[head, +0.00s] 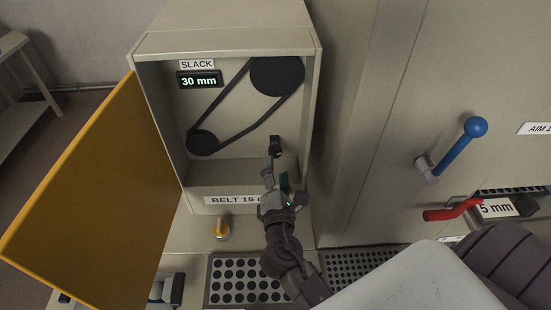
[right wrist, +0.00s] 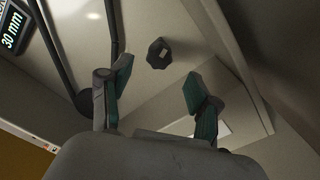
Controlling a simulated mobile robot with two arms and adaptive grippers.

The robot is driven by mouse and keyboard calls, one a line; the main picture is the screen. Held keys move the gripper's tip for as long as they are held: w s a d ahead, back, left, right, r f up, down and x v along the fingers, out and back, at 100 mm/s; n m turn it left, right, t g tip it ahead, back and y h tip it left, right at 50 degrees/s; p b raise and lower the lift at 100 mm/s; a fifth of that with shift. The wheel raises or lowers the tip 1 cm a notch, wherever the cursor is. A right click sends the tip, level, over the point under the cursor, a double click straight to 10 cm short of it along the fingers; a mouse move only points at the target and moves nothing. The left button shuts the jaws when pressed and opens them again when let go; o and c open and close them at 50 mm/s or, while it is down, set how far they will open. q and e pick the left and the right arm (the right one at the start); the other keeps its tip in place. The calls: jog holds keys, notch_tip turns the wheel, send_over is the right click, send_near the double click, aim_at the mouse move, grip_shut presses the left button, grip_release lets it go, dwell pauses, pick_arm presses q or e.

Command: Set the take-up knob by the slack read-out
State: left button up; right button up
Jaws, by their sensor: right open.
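The slack read-out (head: 199,81) is a small dark display under a SLACK label and shows 30 mm. It also shows at the left edge of the right wrist view (right wrist: 12,30). The take-up knob (head: 276,145) is small and dark, on the back panel at the lower right of the open cabinet. In the right wrist view the knob (right wrist: 159,53) is dark and faceted with a pale mark. My right gripper (head: 277,178) is open and empty, its fingers pointing toward the knob and apart from it. My left gripper is not in view.
A belt (head: 221,98) runs round two dark pulleys inside the cabinet. The yellow door (head: 95,205) stands open at the left. A label (head: 232,200) reading BELT 15 is partly hidden by my gripper. A blue lever (head: 452,148) and a red handle (head: 452,211) are at the right.

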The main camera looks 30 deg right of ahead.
jog(key=v, duration=0.6)
jog(key=shift+s, duration=0.2)
jog(key=shift+a, duration=0.15)
